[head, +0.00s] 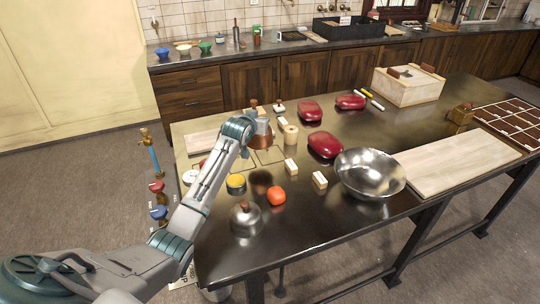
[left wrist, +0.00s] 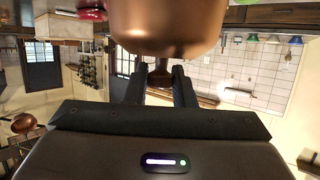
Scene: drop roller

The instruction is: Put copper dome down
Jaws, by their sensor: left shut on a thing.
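The copper dome (head: 261,142) hangs below my left gripper (head: 260,122) over the left part of the dark table. In the left wrist view the dome (left wrist: 168,28) fills the top middle of the picture. Its narrow knob (left wrist: 160,74) is between the two fingers of my left gripper (left wrist: 160,82), which is shut on it. The dome's lower rim is partly hidden in the head view, and I cannot tell its exact height above the table. My right gripper is not in view.
A silver dome (head: 245,220), an orange ball (head: 277,196) and a yellow-topped pot (head: 236,183) stand near the front left. A steel bowl (head: 370,174), red lidded things (head: 325,145) and small blocks (head: 320,180) lie to the right. A pale board (head: 455,163) lies further right.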

